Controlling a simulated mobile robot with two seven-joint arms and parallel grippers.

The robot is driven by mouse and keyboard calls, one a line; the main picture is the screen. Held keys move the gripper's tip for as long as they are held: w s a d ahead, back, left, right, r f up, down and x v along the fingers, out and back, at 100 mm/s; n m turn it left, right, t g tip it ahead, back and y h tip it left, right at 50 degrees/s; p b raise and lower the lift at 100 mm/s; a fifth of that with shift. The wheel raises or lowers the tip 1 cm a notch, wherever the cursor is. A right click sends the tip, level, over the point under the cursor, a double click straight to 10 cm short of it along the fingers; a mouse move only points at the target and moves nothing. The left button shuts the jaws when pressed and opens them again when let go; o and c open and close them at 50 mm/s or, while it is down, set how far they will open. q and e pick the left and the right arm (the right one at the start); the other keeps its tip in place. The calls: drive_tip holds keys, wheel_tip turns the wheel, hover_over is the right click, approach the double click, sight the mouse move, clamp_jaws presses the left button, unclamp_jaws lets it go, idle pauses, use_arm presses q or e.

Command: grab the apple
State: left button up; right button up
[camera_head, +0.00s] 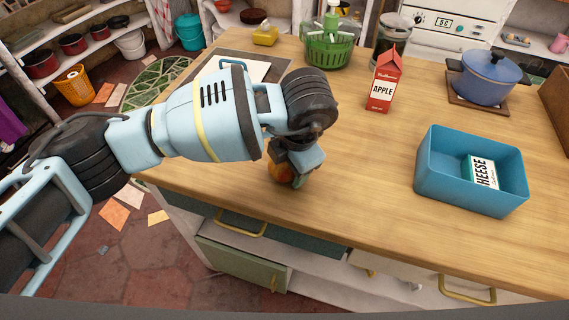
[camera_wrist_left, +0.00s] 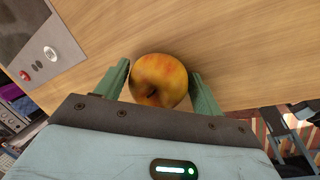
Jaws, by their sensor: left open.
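The apple (camera_wrist_left: 160,78) is yellow-orange with reddish patches and sits on the wooden counter (camera_head: 370,200). In the left wrist view it lies between the two green fingers of my left gripper (camera_wrist_left: 161,88), which is open, with a finger on each side. In the head view the apple (camera_head: 280,172) shows partly below my left gripper (camera_head: 294,178), near the counter's front edge; the gripper hides the rest. Whether a finger touches the apple I cannot tell. My right gripper is not in view.
A blue bin (camera_head: 438,182) holding a cheese package (camera_head: 482,172) stands to the right. A red apple carton (camera_head: 384,82), a green salad spinner (camera_head: 328,45) and a blue pot (camera_head: 487,78) stand farther back. The counter between the apple and the bin is clear.

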use_arm(q)
drive_tip(key=shift+c, duration=0.5)
drive_tip(key=c, duration=0.7)
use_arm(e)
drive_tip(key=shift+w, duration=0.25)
use_arm(q)
drive_tip(key=shift+r, duration=0.1)
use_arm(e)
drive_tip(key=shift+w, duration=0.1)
use_arm(q)
drive_tip(key=shift+r, duration=0.1)
drive_tip(key=shift+r, duration=0.55)
wheel_tip(320, 180, up, 2)
drive_tip(key=shift+r, duration=0.15)
drive_tip(key=shift+s+d+r+b, duration=0.2)
drive_tip(key=shift+s+d, duration=1)
drive_tip(key=shift+s, duration=1.2)
drive_tip(key=shift+s+d+r+b, duration=0.25)
drive_tip(key=shift+s+d, duration=1)
drive_tip(key=shift+s, duration=1.1)
drive_tip(key=shift+s+d+r+b, duration=0.2)
drive_tip(key=shift+s+d, duration=1)
drive_tip(key=shift+s, duration=1.2)
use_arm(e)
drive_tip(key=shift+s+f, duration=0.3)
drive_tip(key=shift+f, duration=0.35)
